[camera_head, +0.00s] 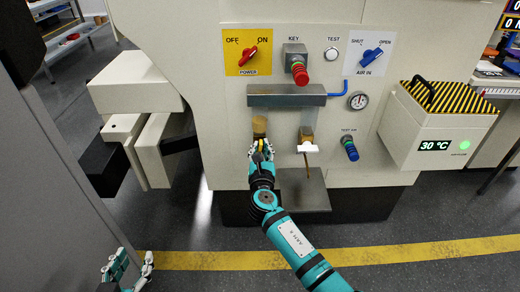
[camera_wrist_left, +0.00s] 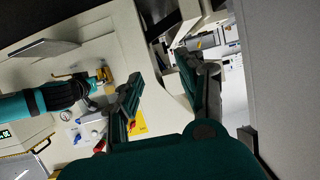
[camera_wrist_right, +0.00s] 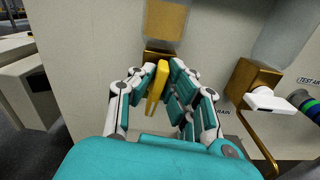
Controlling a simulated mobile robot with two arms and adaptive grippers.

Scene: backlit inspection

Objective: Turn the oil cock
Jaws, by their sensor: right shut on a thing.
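My right gripper (camera_head: 261,150) is shut on the yellow handle (camera_wrist_right: 156,90) of a brass cock (camera_head: 259,127) low on the machine's front panel. In the right wrist view the handle stands upright, tilted slightly, between the fingers of the gripper (camera_wrist_right: 160,80). The fingers hide parts of the handle and the cock's lower body. A second brass cock (camera_wrist_right: 254,80) with a white handle (camera_head: 307,148) and a bent spout is to the right, untouched. My left gripper (camera_head: 128,268) is low at the left, away from the panel. It is open and empty in the left wrist view (camera_wrist_left: 160,78).
Above the cocks is a grey bar (camera_head: 286,97), with a red power switch (camera_head: 248,55), key switch (camera_head: 298,66) and blue air switch (camera_head: 371,57) higher up. A grey plate (camera_head: 303,193) sits below. A box reading 30 °C (camera_head: 435,125) stands right. Pale blocks (camera_head: 135,95) jut out left.

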